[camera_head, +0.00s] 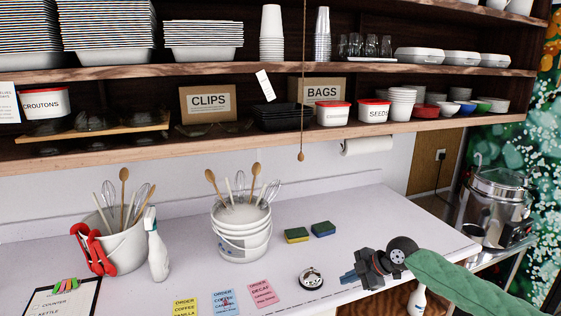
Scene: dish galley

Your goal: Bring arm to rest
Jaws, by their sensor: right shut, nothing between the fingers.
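My right gripper (352,276) shows at the lower right, on a green-sleeved arm that comes in from the right edge. It is over the front right part of the white counter, just right of a service bell. Its fingers are shut and hold nothing. My left gripper is not in the picture.
The counter (330,200) holds white buckets of utensils (243,232), a spray bottle (157,246), two sponges (297,235), order cards (262,293) and the bell (311,279). Another bottle (417,300) stands below my right arm. A steel urn (495,205) is at right. Loaded shelves (250,147) run above.

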